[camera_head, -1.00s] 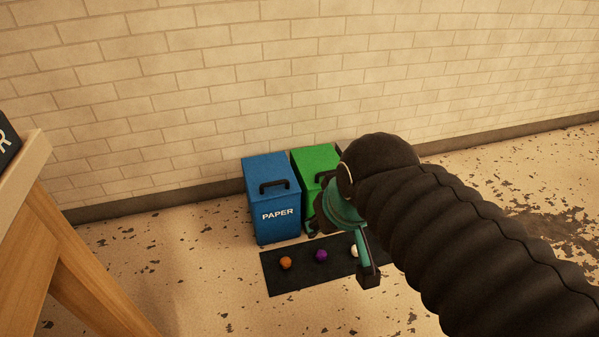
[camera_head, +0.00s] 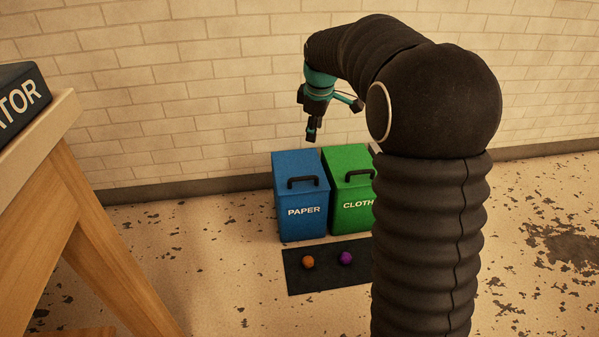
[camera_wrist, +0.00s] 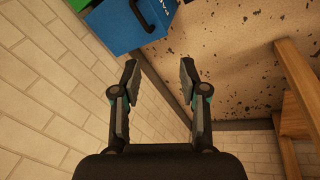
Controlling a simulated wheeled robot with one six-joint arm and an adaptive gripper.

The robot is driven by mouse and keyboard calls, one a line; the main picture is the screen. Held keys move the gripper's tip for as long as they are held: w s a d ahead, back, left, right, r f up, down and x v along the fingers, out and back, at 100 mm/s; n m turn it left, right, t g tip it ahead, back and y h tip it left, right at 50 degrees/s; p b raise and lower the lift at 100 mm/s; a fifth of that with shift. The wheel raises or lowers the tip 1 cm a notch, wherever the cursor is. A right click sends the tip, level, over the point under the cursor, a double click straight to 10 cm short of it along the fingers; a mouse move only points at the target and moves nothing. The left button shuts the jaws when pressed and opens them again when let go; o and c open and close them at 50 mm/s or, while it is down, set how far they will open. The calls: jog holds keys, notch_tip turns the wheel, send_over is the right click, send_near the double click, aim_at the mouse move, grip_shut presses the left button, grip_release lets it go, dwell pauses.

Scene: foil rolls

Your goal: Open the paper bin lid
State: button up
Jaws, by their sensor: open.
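The blue paper bin (camera_head: 302,222) stands against the wall, with white PAPER lettering on its front. Its lid (camera_head: 296,165) is shut and carries a black handle (camera_head: 303,183). My gripper (camera_head: 311,136) is above the bin near the wall, apart from the lid, pointing down. In the wrist view my gripper (camera_wrist: 158,75) is open and empty, with its two fingers spread. The blue bin (camera_wrist: 122,22) and its black handle (camera_wrist: 142,15) show at the top of that view, beyond the fingertips.
A green cloth bin (camera_head: 350,215) stands right of the paper bin. A black mat (camera_head: 315,280) in front holds an orange ball (camera_head: 308,262) and a purple ball (camera_head: 346,258). A wooden table (camera_head: 60,150) with a dark sign (camera_head: 20,98) is at left.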

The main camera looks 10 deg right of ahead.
aim_at(303, 178)
jog(key=w+f+n+g+b, duration=0.15)
jog(key=w+f+n, duration=0.35)
jog(key=w+f, duration=0.95)
jog(key=shift+n+t, duration=0.25)
jog(key=shift+n, duration=0.05)
jog(key=f, duration=0.5)
jog(key=f+b, duration=0.1)
jog(key=f, duration=0.4)
jog(key=w+f+b, duration=0.1)
jog(key=f, duration=0.3)
jog(key=shift+w+f, duration=0.1)
jog(key=shift+f, duration=0.3)
grip_shut()
